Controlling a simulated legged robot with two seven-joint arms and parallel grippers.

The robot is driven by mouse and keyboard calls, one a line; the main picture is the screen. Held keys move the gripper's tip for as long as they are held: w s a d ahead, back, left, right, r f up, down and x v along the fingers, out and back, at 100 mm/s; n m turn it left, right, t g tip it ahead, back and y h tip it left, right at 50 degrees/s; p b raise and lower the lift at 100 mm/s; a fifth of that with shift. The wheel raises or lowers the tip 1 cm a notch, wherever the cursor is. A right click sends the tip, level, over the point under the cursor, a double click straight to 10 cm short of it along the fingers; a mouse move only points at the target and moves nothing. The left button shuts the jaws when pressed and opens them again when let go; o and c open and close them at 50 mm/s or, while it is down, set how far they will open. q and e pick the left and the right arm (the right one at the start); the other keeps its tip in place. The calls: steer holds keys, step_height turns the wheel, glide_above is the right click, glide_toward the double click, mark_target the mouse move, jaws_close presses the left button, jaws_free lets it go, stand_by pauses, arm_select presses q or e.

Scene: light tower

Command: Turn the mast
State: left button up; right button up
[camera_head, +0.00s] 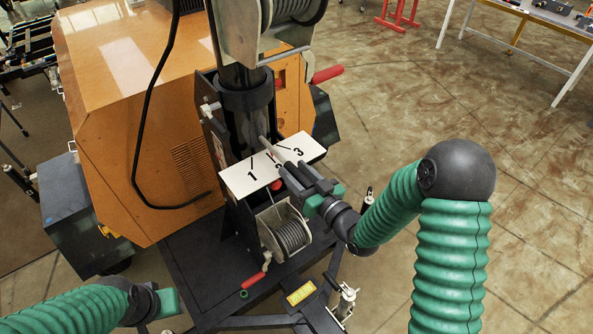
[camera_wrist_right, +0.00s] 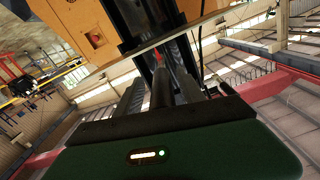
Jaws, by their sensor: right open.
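The mast (camera_head: 246,115) is a dark upright column in front of the orange cabinet. A white plate (camera_head: 240,182) marked 1, 2 and 3 sits at its lower part. My right gripper (camera_head: 280,160) is over this plate, pointing toward the mast, with its jaws open. In the right wrist view, a dark bar (camera_wrist_right: 160,88) with a red part beyond it shows between the two fingers; I cannot tell whether they touch it. A red knob (camera_head: 277,185) shows just under the plate. My left gripper (camera_head: 168,303) is at the bottom left, away from the mast; its fingers are not clear.
A winch (camera_head: 287,234) with a red crank handle (camera_head: 253,281) is below the plate. Another winch (camera_head: 290,12) is above, with a red handle (camera_head: 327,74) sticking out right. A black cable (camera_head: 145,120) hangs over the orange cabinet (camera_head: 125,75). Open floor lies to the right.

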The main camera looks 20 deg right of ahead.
steer(key=shift+c, duration=0.4)
steer(key=shift+s+a, duration=0.1)
steer(key=shift+s, duration=0.05)
steer(key=c, duration=0.5)
jaws_close()
